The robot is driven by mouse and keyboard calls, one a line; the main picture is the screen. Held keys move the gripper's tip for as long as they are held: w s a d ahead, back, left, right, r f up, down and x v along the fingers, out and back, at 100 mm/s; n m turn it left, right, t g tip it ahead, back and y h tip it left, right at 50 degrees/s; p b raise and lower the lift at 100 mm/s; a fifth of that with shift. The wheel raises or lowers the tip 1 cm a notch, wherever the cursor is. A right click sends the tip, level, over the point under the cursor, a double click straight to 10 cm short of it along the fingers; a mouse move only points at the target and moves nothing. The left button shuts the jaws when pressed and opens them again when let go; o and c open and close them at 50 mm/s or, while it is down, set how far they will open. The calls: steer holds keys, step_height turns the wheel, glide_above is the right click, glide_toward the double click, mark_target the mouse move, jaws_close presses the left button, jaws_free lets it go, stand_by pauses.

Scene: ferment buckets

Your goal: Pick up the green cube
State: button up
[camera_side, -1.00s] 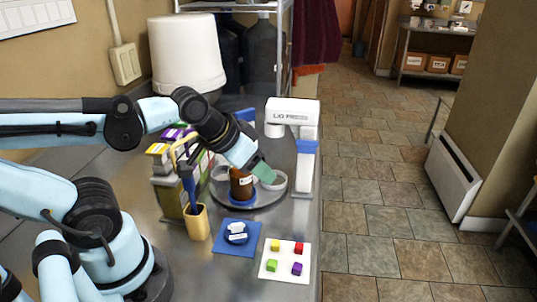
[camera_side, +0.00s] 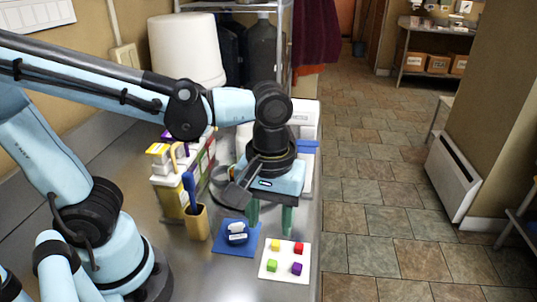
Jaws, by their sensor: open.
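The green cube (camera_side: 272,266) sits on a white square board (camera_side: 267,277), at its front left corner. On the same board are a yellow cube (camera_side: 275,244), a red cube (camera_side: 298,248) and a purple cube (camera_side: 297,269). My gripper (camera_side: 270,229) points down with its two green fingers apart and nothing between them. It appears above and behind the board, higher in the picture than the cubes. The green cube is fully in view and apart from the fingers.
A blue mat (camera_side: 222,248) with a small blue and white item (camera_side: 236,232) lies left of the board. A tan holder (camera_side: 197,222) with a blue-handled tool stands farther left. Colourful boxes (camera_side: 166,190) stand behind it. The counter's right edge is close to the board.

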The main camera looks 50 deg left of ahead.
mark_target(272, 264)
steer(key=shift+w+f, duration=0.2)
steer(key=shift+f, duration=5.75)
steer(key=shift+c, duration=0.2)
jaws_close()
